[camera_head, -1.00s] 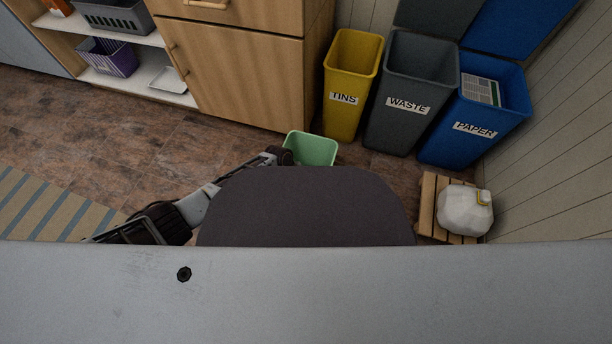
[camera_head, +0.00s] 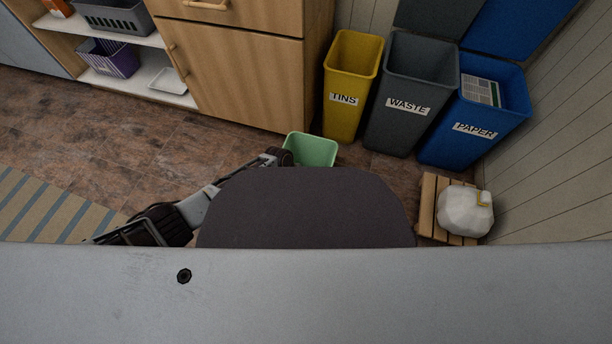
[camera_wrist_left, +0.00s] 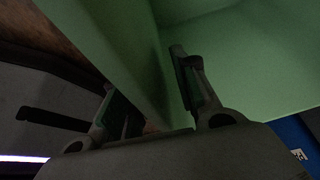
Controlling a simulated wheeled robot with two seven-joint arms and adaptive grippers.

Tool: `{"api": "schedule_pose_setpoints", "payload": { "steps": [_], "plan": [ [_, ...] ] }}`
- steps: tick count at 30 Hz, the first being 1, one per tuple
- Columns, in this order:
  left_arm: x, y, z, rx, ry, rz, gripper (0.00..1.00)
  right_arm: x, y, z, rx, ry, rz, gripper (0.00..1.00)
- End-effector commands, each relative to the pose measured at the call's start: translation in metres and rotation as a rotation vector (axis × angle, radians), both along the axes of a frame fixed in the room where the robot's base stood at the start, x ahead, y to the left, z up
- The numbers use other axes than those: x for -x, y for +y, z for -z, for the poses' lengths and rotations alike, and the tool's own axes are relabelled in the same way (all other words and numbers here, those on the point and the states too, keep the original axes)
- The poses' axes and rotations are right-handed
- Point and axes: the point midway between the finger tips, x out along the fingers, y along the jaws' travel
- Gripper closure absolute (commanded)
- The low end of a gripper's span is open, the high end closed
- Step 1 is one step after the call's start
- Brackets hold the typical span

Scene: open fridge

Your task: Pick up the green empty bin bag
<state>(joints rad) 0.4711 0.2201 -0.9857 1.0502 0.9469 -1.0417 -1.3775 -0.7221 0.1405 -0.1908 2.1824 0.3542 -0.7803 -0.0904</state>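The green bin (camera_head: 311,150) stands on the floor in front of the yellow bin in the head view. My dark body cover hides its lower part. My left arm reaches in from the left, and its gripper (camera_head: 285,158) is at the bin's left side. In the left wrist view the left gripper (camera_wrist_left: 148,82) has its fingers apart, with the bin's green wall (camera_wrist_left: 115,45) between them. One finger is over the inner side and one is outside. A gap shows between the fingers, and firm contact cannot be seen. My right gripper is not in view. I cannot make out a bag in the green bin.
Yellow TINS (camera_head: 350,85), grey WASTE (camera_head: 408,95) and blue PAPER (camera_head: 480,115) bins stand behind. A white bag-like bundle (camera_head: 465,212) sits on a wooden crate (camera_head: 428,205) at right. A wooden cabinet (camera_head: 235,75) stands behind left. Floor at left is clear, with a striped rug (camera_head: 50,210).

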Motion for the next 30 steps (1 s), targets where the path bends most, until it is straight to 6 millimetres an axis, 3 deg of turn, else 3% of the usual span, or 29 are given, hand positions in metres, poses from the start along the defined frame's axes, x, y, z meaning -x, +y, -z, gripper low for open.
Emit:
{"api": "schedule_pose_setpoints", "payload": {
  "steps": [15, 22, 30],
  "plan": [
    [0.0001, -0.0002, 0.0019, 0.0, 0.0, 0.0, 0.71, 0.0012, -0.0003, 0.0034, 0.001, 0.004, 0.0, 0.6],
    [0.0, -0.0001, 0.0018, 0.0, 0.0, 0.0, 0.99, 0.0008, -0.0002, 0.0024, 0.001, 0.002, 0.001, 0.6],
    [-0.0001, -0.0001, 0.0018, 0.0, 0.0, 0.0, 1.0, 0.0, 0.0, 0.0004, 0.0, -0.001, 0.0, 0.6]
  ]
}}
